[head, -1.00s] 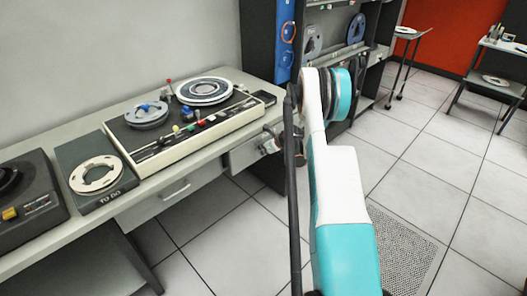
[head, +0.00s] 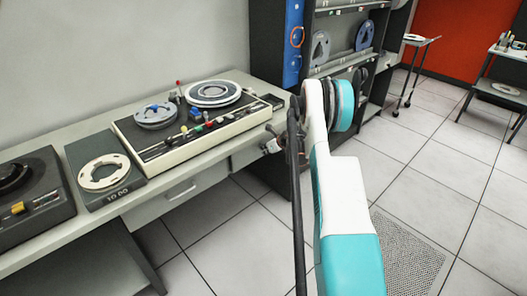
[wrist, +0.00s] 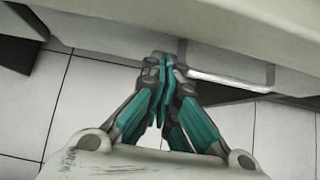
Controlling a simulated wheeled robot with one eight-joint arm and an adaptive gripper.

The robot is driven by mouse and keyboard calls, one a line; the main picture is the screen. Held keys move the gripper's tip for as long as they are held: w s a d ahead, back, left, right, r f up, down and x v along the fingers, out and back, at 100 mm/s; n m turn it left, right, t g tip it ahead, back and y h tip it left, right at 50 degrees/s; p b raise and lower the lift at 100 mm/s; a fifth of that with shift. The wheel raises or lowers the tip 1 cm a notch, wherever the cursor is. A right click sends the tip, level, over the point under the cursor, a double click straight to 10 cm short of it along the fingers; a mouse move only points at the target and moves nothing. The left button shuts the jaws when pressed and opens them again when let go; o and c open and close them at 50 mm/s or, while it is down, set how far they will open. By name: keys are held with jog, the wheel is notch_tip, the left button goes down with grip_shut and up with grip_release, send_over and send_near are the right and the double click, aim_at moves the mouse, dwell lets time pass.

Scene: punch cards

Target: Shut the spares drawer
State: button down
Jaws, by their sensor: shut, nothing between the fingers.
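Two drawers with pale fronts sit under the grey desk (head: 60,228). The left drawer (head: 160,206) has a bar handle and looks flush below the desktop. The right drawer (head: 246,156) is partly hidden by my gripper (head: 270,146); I cannot tell how far it stands out, and no label is readable. In the wrist view, my gripper (wrist: 164,62) is shut and empty, with its fingertips close to a pale drawer front and beside a light bar handle (wrist: 232,84). Whether the fingertips touch the front is unclear.
A tape deck (head: 190,125) with reels stands on the desk, beside a dark square unit (head: 104,172) and another machine (head: 30,200). A dark rack (head: 270,60) stands behind my arm.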

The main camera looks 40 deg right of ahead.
jog(key=s+f+p+v, duration=0.1)
jog(key=p+v, duration=0.2)
jog(key=v, duration=0.8)
jog(key=shift+p, duration=0.35)
jog(key=shift+r, duration=0.1)
